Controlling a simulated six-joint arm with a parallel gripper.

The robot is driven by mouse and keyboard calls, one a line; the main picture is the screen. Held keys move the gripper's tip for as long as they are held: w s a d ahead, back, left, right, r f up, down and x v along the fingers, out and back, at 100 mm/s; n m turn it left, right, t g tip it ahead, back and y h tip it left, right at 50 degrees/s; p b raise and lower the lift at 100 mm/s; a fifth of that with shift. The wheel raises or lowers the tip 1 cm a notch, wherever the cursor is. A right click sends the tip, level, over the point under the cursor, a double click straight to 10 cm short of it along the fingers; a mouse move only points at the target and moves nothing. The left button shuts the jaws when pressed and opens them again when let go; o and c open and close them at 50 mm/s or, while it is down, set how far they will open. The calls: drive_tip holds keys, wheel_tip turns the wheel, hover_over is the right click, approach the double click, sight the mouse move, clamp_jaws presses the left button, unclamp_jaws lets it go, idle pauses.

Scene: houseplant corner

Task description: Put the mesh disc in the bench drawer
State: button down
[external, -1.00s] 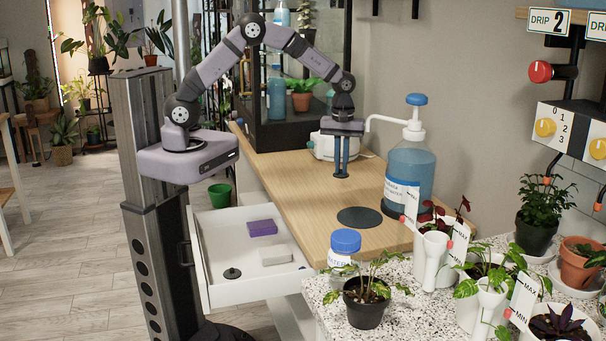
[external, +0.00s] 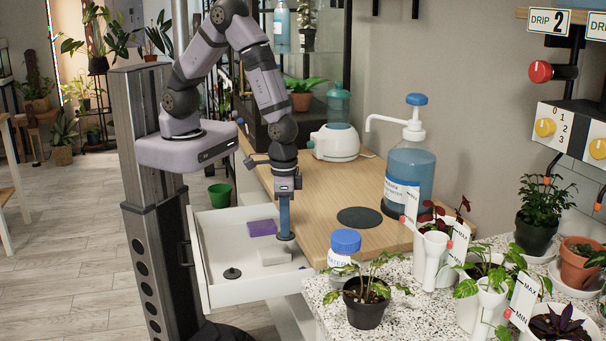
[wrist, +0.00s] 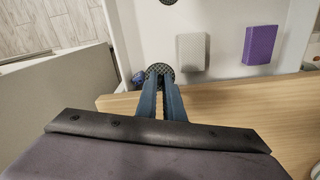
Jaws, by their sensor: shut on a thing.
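The mesh disc (wrist: 159,70), small, round and dark, is gripped between the fingertips of my gripper (wrist: 161,84). In the external view the disc (external: 286,237) shows as a thin dark edge under the fingers. My gripper (external: 285,220) points down, at the bench's left edge beside the open drawer. The bench drawer (external: 228,296) is white and pulled out. Inside it are a purple block (external: 262,228), a light grey block (external: 273,257) and a small black disc with a knob (external: 232,273).
The wooden bench top (external: 330,190) carries a dark round mat (external: 359,217), a blue pump bottle (external: 408,165) and a white appliance (external: 336,143). A blue-lidded jar (external: 346,241) and potted plants stand on the speckled counter. The drawer's left part has bare floor.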

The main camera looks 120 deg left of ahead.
drive_tip(key=shift+s+a+f+n+p, duration=0.2)
drive_tip(key=shift+s+n+p, duration=0.15)
drive_tip(key=shift+n, duration=0.1)
drive_tip(key=shift+s+a+f+n+p, duration=0.2)
drive_tip(key=shift+s+n+p, duration=0.1)
drive_tip(key=shift+n, duration=0.15)
drive_tip(key=s+f+n+p, duration=0.1)
drive_tip(key=s+n+p, duration=0.1)
drive_tip(key=s+n, duration=0.1)
drive_tip(key=s+a+n+p, duration=0.1)
drive_tip(key=s+n+p, duration=0.1)
drive_tip(key=s+n, duration=0.1)
drive_tip(key=s+a+f+n+p, duration=0.1)
drive_tip(key=s+n+p, duration=0.1)
drive_tip(key=s+p, duration=0.1)
drive_tip(key=shift+s+a+f+n, duration=0.2)
drive_tip(key=shift+f+n, duration=0.1)
drive_tip(key=shift+n, duration=0.1)
drive_tip(key=s+r+n+p, duration=0.2)
drive_tip(key=s+n+p, duration=0.4)
drive_tip(key=s+n, duration=0.4)
drive_tip(key=m+b, duration=0.1)
drive_tip(key=b, duration=0.5)
hover_over(231, 247)
wheel_tip(231, 247, down, 6)
drive_tip(key=shift+r, duration=0.1)
drive_tip(key=shift+p, duration=0.6)
drive_tip(key=shift+w+f+p, duration=0.1)
drive_tip(key=shift+f+p, duration=0.2)
drive_tip(key=shift+f, duration=1.8)
